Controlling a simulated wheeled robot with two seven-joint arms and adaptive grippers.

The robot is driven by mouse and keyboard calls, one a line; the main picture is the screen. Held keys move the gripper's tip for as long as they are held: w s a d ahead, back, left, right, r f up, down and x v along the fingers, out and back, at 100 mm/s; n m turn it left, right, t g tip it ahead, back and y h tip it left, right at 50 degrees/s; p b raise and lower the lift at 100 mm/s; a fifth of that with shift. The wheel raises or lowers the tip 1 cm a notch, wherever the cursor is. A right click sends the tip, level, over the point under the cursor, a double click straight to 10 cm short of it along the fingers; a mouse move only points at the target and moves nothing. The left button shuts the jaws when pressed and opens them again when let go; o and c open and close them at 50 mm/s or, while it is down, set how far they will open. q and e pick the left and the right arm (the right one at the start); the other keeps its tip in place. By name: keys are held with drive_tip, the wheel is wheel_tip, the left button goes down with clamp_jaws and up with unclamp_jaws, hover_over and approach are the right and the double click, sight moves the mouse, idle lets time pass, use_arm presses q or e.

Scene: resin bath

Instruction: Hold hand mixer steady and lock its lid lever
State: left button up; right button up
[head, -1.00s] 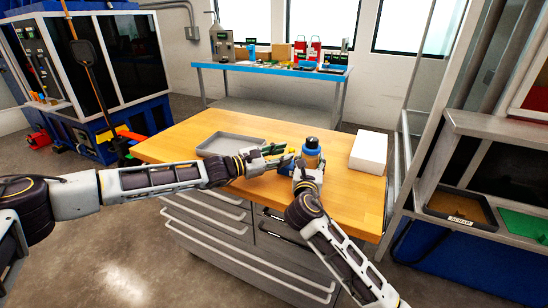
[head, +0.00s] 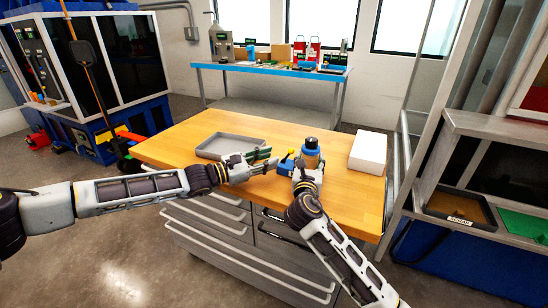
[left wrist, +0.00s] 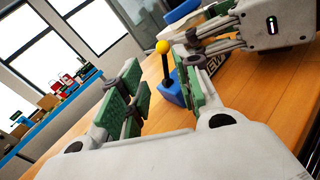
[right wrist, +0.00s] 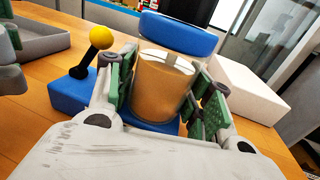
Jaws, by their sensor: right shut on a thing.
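The hand mixer has a blue base, an amber cup (right wrist: 163,88), a blue collar (right wrist: 178,34) and a dark top (head: 310,142). It stands upright on the wooden table. Its lid lever is a black rod with a yellow knob (head: 290,151), rising from a blue block (right wrist: 72,92) at the mixer's left. My right gripper (head: 308,172) is shut around the cup, also seen in the right wrist view (right wrist: 163,95). My left gripper (head: 268,160) is open and empty, left of the lever. In the left wrist view the lever (left wrist: 165,68) shows beyond the spread fingers, apparently untouched.
A grey tray (head: 213,136) lies left of the mixer, behind my left gripper. A white box (head: 369,152) stands to the right. The table (head: 180,150) is otherwise mostly clear. A blue bench (head: 270,70) with several items stands at the back.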

use_arm(q)
drive_tip(key=shift+v, duration=3.1)
use_arm(e)
drive_tip(key=o, duration=1.4)
drive_tip(key=shift+s, duration=0.1)
drive_tip(key=shift+v, duration=5.9)
use_arm(q)
drive_tip(key=shift+s, duration=0.1)
